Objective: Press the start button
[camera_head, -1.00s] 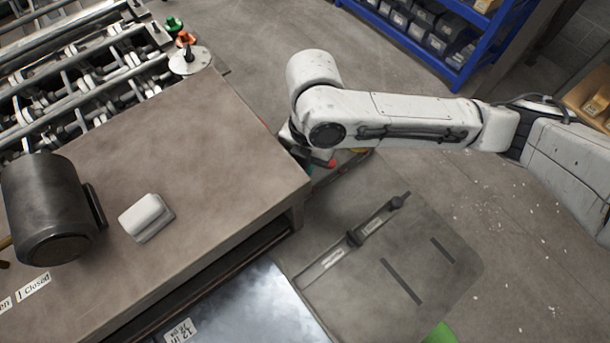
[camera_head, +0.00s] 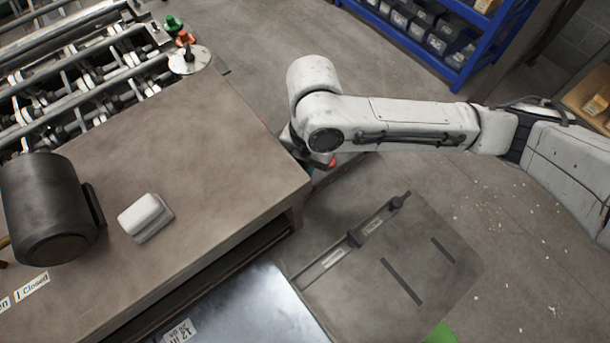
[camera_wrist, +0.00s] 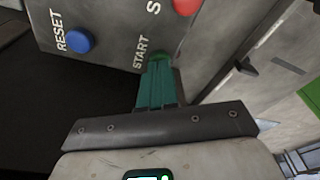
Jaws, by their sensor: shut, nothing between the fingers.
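The control panel (camera_wrist: 115,25) shows at the top of the wrist view, with the word START (camera_wrist: 140,53) printed on it. My gripper (camera_wrist: 158,62) has its teal fingers shut together and empty. Their tips are at the panel right beside the START label. The start button is mostly or wholly hidden behind the tips, and I cannot tell whether they touch it. A blue button (camera_wrist: 80,40) sits by the word RESET to the left. A red button (camera_wrist: 187,4) is at the top edge. In the head view my arm covers most of the gripper, near the table corner.
The brown-topped table (camera_head: 215,150) is left of my arm in the head view, with a dark cylinder (camera_head: 45,210) and a white switch block (camera_head: 146,216) on it. A roller machine (camera_head: 75,75) stands behind. A blue shelf (camera_head: 460,60) is at the back right. Open floor lies right.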

